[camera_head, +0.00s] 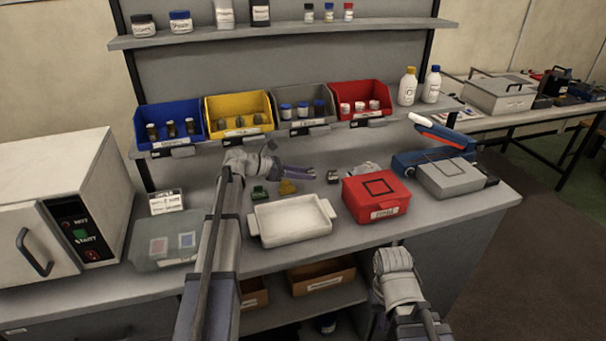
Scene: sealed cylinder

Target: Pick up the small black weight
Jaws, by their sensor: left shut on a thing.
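My left gripper (312,172) reaches over the back of the bench with its purple fingers pointing right. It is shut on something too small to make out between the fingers. A small black block-like thing (333,177), which looks like the black weight, is just right of the fingertips; I cannot tell whether they touch.
A white tray (253,224) lies in front of the gripper, with a red box (377,211) to its right. A translucent container (150,255) and white oven (60,200) stand left. Blue, yellow, grey and red bins line the shelf behind. A blue device (410,163) stands right.

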